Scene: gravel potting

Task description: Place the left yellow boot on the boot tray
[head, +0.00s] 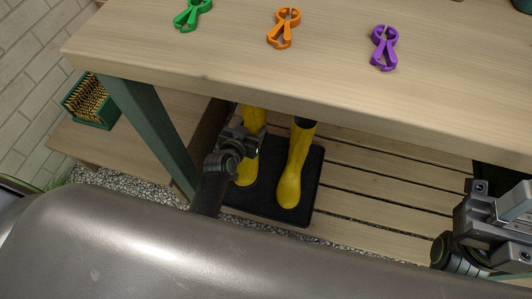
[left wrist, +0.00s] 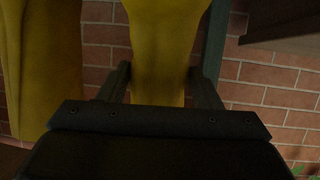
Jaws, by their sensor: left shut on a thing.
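The left yellow boot (head: 254,121) stands roughly upright under the bench, its foot over the left part of the black boot tray (head: 266,172). I cannot tell whether its sole touches the tray. My left gripper (head: 243,140) is shut on this boot's shaft and hides part of it. In the left wrist view the shaft (left wrist: 165,40) sits between the two fingers of the gripper (left wrist: 163,82). The other yellow boot (head: 295,165) stands on the right part of the tray; it also shows in the left wrist view (left wrist: 40,70). My right gripper (head: 490,225) is far right, its fingers unclear.
The bench top (head: 240,65) overhangs the boots and carries green (head: 192,14), orange (head: 284,28) and purple (head: 384,48) clamps. A green bench leg (head: 150,130) stands left of my left arm. The slatted shelf (head: 375,185) right of the tray is clear.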

